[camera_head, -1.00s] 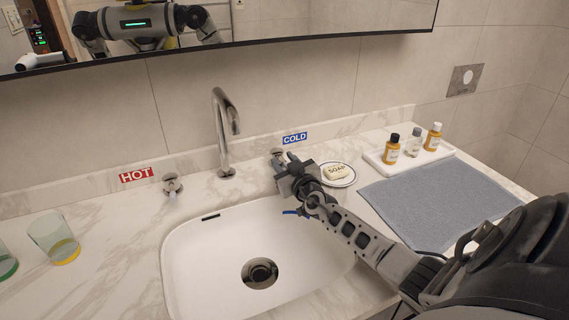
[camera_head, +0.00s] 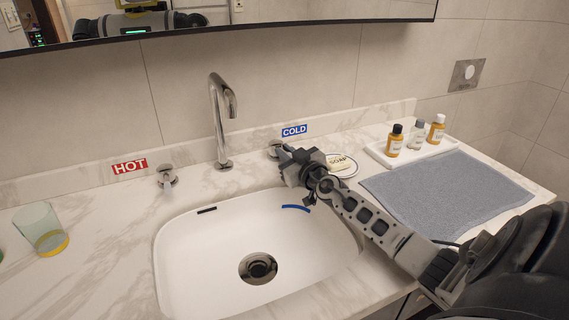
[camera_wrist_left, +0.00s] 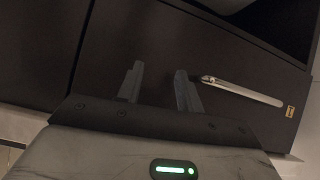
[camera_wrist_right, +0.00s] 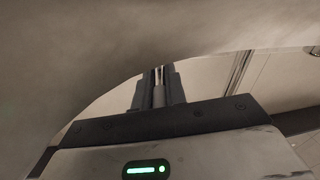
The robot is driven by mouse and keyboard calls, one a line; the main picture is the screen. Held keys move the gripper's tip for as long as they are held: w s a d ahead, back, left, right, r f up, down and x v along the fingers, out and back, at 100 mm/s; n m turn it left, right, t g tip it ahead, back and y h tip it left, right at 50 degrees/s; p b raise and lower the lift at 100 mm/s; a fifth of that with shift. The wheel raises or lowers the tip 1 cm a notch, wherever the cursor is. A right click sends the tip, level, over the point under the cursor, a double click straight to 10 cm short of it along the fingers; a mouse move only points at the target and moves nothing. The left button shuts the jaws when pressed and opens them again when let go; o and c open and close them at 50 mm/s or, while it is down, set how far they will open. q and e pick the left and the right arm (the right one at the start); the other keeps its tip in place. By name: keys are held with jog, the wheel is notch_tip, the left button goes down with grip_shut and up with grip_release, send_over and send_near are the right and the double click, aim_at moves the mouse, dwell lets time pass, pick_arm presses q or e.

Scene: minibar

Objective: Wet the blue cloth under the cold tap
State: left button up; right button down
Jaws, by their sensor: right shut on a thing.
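My right gripper (camera_head: 283,153) reaches over the sink's back right edge to the cold tap (camera_head: 274,145), under the blue COLD label (camera_head: 294,131). In the right wrist view its fingers are close together on a thin metal piece, which I take for the tap's lever (camera_wrist_right: 158,92). The curved spout (camera_head: 221,120) stands over the basin; I see no water running. A thin blue strip (camera_head: 296,207) shows at the basin's right back wall; I cannot tell whether it is the cloth. My left gripper (camera_wrist_left: 158,85) is open and empty before a dark cabinet front.
The hot tap (camera_head: 167,177) is left of the spout, and a glass (camera_head: 42,230) stands at far left. Right of my gripper are a soap dish (camera_head: 346,174), a tray (camera_head: 450,146) with small bottles and a grey towel (camera_head: 445,195). A silver handle (camera_wrist_left: 240,91) is near my left gripper.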

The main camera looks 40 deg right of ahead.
jog(key=c, duration=1.4)
grip_release()
jog(key=shift+c, duration=0.2)
jog(key=s+a+p, duration=0.1)
jog(key=s, duration=0.6)
jog(key=shift+s, duration=0.3)
